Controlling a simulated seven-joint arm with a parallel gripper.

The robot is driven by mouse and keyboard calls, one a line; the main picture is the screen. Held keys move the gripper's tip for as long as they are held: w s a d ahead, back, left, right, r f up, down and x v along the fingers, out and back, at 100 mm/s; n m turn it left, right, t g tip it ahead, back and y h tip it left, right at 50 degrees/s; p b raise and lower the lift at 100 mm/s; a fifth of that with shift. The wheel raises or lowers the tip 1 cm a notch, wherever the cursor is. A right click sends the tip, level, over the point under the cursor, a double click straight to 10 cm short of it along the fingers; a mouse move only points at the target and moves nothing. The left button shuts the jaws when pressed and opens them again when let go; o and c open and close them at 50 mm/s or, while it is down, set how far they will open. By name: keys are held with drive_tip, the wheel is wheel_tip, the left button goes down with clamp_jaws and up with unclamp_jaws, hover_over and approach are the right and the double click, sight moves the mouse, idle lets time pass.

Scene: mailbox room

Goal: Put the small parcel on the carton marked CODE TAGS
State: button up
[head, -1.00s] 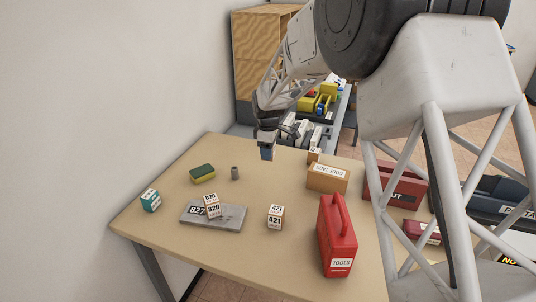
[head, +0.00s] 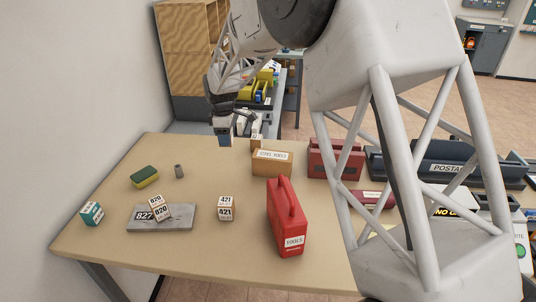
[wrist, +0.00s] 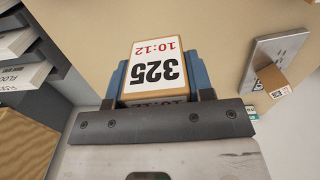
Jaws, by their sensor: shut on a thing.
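A small tan box with a white label reading 325 and 10:12 (wrist: 155,65) is between the blue fingers of my gripper (wrist: 160,75) in the wrist view. It looks like the small parcel. In the head view my gripper (head: 225,140) is shut above the far left part of the table, and the parcel is hard to make out there. The brown carton with a white label (head: 272,163) stands on the table to the right of my gripper and nearer the camera. Its label looks like CODE TAGS but is blurred now.
A small box (head: 256,141) stands just behind the carton. A red TOOLS case (head: 287,220) stands in front of it, and a red holder (head: 335,158) to its right. A green and yellow sponge (head: 144,176), a grey cylinder (head: 179,171) and a grey 827 plate (head: 180,218) lie left.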

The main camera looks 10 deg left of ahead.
drive_tip(key=d+r, duration=0.3)
drive_tip(key=d, duration=0.5)
drive_tip(key=d+r+m, duration=0.1)
drive_tip(key=d+r, duration=0.2)
drive_tip(key=d, duration=0.5)
drive_tip(key=shift+w+d+r, duration=0.15)
drive_tip(key=shift+w, duration=0.25)
hover_over(272, 154)
drive_tip(key=shift+s+d+f, duration=0.1)
drive_tip(key=shift+f, duration=3.05)
drive_tip(key=shift+f, duration=1.85)
drive_tip(key=shift+f, duration=0.15)
drive_tip(key=o, duration=1)
drive_tip(key=shift+c, duration=0.2)
